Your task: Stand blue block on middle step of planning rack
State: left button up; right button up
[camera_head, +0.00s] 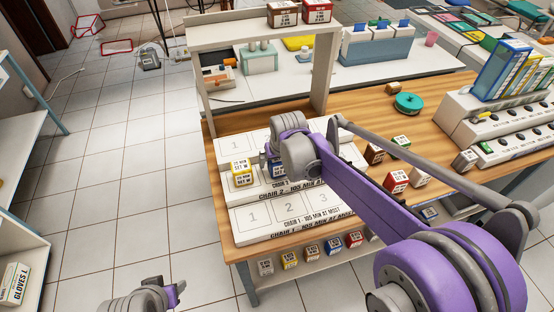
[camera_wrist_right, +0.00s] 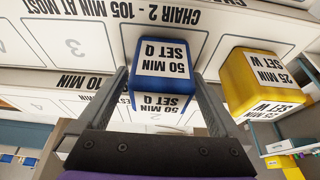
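The blue block (camera_wrist_right: 162,60), labelled 50 MIN SET Q, is between the two fingers of my right gripper (camera_wrist_right: 160,85) in the wrist view. Whether the block touches the step cannot be seen clearly. The yellow block (camera_head: 241,173), SET W, stands to its left; it also shows in the wrist view (camera_wrist_right: 255,80). My left gripper (camera_head: 177,290) is low, away from the table.
The wooden table (camera_head: 360,118) carries the rack. Red-labelled block (camera_head: 396,181), other small blocks and a green round item (camera_head: 408,103) lie right of it. A white shelf frame (camera_head: 320,75) rises behind the rack. Several blocks sit below the front edge.

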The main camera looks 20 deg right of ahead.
jog(key=p+v, duration=0.1)
jog(key=v, duration=1.1)
jog(key=s+d+f, duration=0.1)
jog(key=s+f, duration=0.5)
jog(key=s, duration=0.5)
jog(key=s+d+f, duration=0.1)
jog(key=s+f, duration=0.5)
jog(key=s, duration=0.6)
jog(key=shift+d+t, duration=0.3)
jog(key=shift+d, duration=0.05)
